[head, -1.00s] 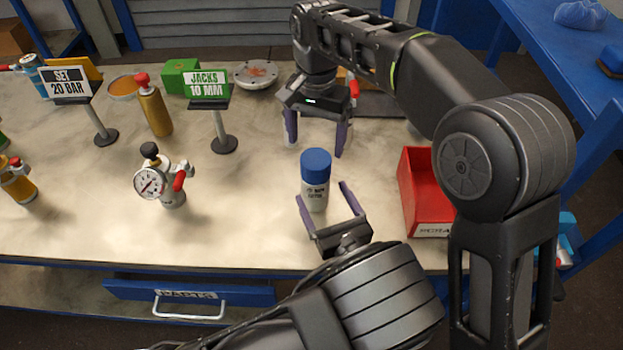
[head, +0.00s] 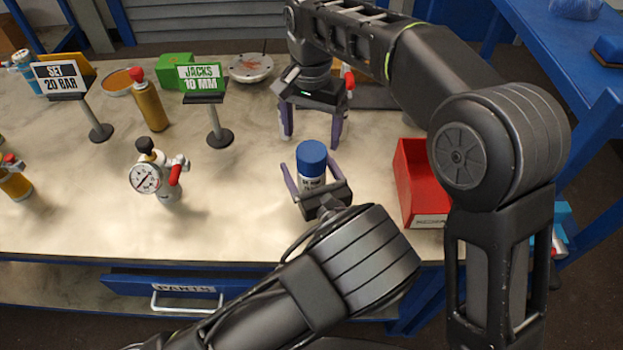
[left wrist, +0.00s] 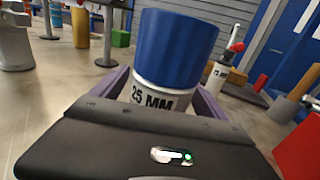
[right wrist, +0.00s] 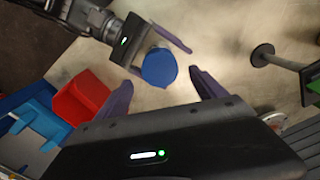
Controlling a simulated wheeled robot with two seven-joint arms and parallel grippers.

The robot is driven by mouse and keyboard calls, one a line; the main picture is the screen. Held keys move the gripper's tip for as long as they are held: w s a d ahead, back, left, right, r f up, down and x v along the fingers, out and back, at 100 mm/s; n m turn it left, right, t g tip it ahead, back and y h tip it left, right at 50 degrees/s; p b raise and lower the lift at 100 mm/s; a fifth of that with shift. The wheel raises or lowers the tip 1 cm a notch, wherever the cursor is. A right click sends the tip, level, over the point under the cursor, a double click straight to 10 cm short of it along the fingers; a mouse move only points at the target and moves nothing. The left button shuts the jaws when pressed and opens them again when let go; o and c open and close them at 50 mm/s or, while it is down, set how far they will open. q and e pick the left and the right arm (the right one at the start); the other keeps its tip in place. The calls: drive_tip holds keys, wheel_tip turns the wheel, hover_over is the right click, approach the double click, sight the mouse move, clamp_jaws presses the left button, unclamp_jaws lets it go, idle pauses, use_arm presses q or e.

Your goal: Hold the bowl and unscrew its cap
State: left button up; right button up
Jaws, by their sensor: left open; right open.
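The bowl is a small white upright cylinder (head: 311,181) with a blue cap (head: 312,157), standing on the bench. My right gripper (head: 311,142) is open and empty, pointing down behind the bowl. In the right wrist view the cap (right wrist: 158,68) shows between and beyond its fingers (right wrist: 160,86).
A red bin (head: 418,185) stands to the right. A gauge fitting (head: 148,179), sign stands (head: 219,137) and a yellow bottle (head: 150,108) stand to the left. A round flange (head: 251,68) lies at the back. The bench front (head: 100,225) is clear.

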use_arm(q)
drive_tip(key=shift+c, duration=0.6)
clamp_jaws()
idle(0.4)
